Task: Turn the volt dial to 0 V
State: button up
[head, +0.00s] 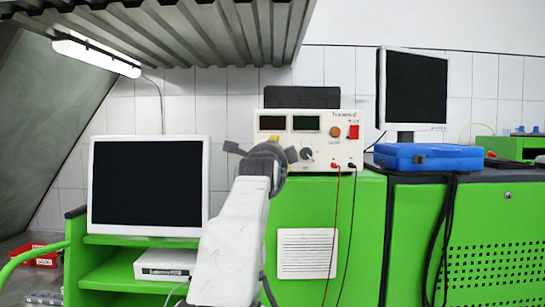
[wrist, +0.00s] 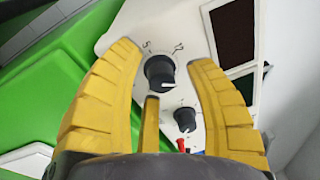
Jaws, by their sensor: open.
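The power supply (head: 348,151) is a cream box on the green bench, with two dark displays. In the wrist view, a large black dial (wrist: 160,72) with a white pointer line sits on its panel, with scale marks around it. It looks like the volt dial, but no label is legible. My gripper (wrist: 163,56) is open, with its yellow fingers on either side of this dial and apparently apart from it. A smaller black dial (wrist: 185,119) lies beside it. In the head view, my gripper (head: 262,152) covers part of the panel; one dial (head: 307,154) shows at its right.
Red and black leads (head: 337,200) hang from the power supply's front. A blue case (head: 430,157) and a monitor (head: 413,90) stand on the bench to the right. Another monitor (head: 147,185) stands at the left. A corrugated hood (head: 215,30) hangs above.

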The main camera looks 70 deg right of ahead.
jog(key=v, duration=1.2)
jog(key=shift+o, duration=0.4)
